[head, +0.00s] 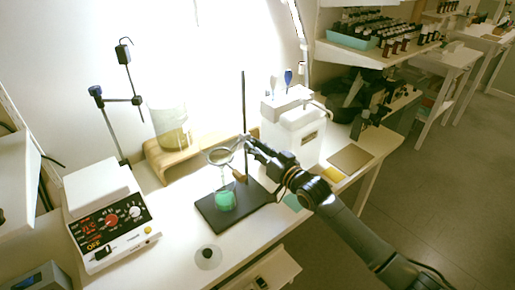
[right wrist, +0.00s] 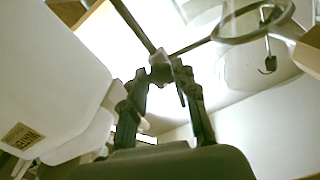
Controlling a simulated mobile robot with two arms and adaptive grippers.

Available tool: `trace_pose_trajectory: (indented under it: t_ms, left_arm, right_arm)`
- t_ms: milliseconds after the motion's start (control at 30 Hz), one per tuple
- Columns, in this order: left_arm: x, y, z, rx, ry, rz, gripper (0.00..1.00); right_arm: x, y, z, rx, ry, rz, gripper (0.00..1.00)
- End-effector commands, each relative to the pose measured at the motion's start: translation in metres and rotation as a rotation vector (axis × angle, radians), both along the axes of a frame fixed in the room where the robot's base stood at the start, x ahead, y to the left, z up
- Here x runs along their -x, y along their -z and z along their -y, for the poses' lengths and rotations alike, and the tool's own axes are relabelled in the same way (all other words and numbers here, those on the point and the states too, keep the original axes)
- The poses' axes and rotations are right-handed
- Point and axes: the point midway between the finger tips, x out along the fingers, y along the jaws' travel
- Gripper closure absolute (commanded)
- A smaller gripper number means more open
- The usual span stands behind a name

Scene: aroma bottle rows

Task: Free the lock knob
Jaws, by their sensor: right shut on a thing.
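A ring stand with a dark base (head: 207,213) and an upright rod (head: 243,95) stands on the bench. A ring (head: 220,156) reaches left from the rod, above a flask of green liquid (head: 226,200) on the base. My right gripper (head: 250,143) reaches the rod from the right at ring height. In the right wrist view its fingers (right wrist: 160,78) are shut on the lock knob at the dark clamp block (right wrist: 160,62), where rod and ring arm meet; the fingertips hide most of the knob. The ring (right wrist: 252,22) shows at upper right. My left gripper is not in view.
A white container (head: 292,135) stands close behind my right gripper; its wall (right wrist: 50,70) fills the left of the wrist view. A wooden stand (head: 165,160) with a beaker (head: 170,125) is behind the ring. A hotplate-like device (head: 105,215) sits at left.

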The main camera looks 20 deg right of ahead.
Motion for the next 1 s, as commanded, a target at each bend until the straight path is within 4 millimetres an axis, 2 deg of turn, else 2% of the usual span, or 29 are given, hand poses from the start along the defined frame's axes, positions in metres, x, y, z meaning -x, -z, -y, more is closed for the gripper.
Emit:
trace_pose_trajectory:
  t_ms: [200,233,300,333,600,733,867,1000]
  left_arm:
    - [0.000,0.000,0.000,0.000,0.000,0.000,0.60]
    - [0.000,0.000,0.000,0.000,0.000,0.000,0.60]
    - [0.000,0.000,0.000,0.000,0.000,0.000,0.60]
    - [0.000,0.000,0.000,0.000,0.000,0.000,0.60]
    - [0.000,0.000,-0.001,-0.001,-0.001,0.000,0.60]
    - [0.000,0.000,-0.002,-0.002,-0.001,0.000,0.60]
    - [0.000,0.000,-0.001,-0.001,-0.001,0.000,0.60]
    - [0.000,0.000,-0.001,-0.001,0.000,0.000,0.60]
  right_arm:
    - [-0.001,-0.003,0.001,0.002,0.001,0.006,1.00]
    - [-0.001,-0.003,0.001,0.001,0.001,0.006,0.66]
    - [0.000,-0.002,0.000,0.001,0.001,0.006,0.51]
    - [-0.001,-0.002,0.001,0.001,0.001,0.006,0.49]
    - [0.000,-0.001,0.000,0.000,0.001,0.002,0.49]
    - [0.007,0.000,0.003,0.000,0.000,0.000,0.49]
    - [0.026,0.001,0.009,0.001,0.001,-0.001,0.49]
    - [0.054,0.001,0.020,0.002,0.001,0.000,0.49]
